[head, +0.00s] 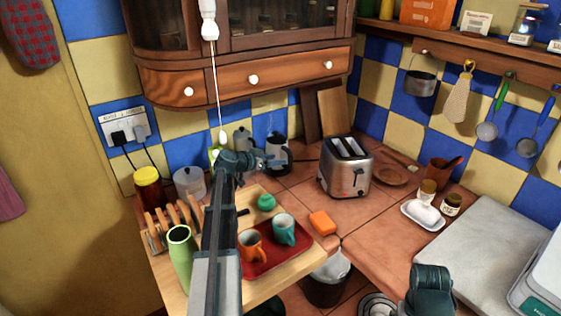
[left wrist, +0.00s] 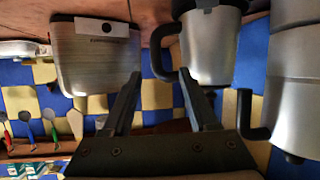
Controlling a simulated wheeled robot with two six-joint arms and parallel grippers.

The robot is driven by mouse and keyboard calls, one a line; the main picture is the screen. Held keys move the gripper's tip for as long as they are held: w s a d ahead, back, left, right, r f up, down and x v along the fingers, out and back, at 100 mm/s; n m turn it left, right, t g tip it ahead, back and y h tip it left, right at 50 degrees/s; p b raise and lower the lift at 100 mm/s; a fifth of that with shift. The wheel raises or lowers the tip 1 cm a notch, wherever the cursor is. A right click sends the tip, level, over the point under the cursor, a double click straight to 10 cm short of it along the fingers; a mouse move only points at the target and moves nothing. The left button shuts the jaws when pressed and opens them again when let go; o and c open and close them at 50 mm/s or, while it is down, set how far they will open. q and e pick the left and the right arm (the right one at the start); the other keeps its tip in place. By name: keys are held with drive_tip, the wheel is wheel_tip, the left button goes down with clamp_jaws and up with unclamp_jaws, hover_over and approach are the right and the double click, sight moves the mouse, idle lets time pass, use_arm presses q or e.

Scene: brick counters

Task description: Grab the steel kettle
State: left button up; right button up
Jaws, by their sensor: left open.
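The steel kettle (head: 280,151) stands on the tiled counter near the back wall, left of the toaster. It has a dark handle on its right side. In the left wrist view, which is upside down, the kettle (left wrist: 211,52) shows its steel body and black handle. My left gripper (head: 272,161) is in front of the kettle and partly covers it. In the wrist view the left gripper (left wrist: 159,80) is open and empty, with the handle seen beyond and between its fingertips.
A steel toaster (head: 346,166) stands close right of the kettle. A metal pot (left wrist: 294,85) is close on its other side. A red tray (head: 270,262) with an orange mug (head: 251,246) and a teal mug (head: 285,230) lies in front. A cabinet (head: 245,78) hangs above.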

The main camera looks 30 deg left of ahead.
sight(281, 156)
use_arm(q)
drive_tip(key=b+x, duration=0.1)
drive_tip(key=x, duration=0.2)
drive_tip(key=b+x, duration=0.1)
drive_tip(key=x, duration=0.3)
drive_tip(key=b+x, duration=0.1)
drive_tip(key=x, duration=0.3)
drive_tip(key=shift+w+d+f+b, duration=0.1)
drive_tip(key=shift+w+d+b, duration=0.1)
drive_tip(key=shift+d+b, duration=0.15)
drive_tip(key=shift+c, duration=0.7)
clamp_jaws()
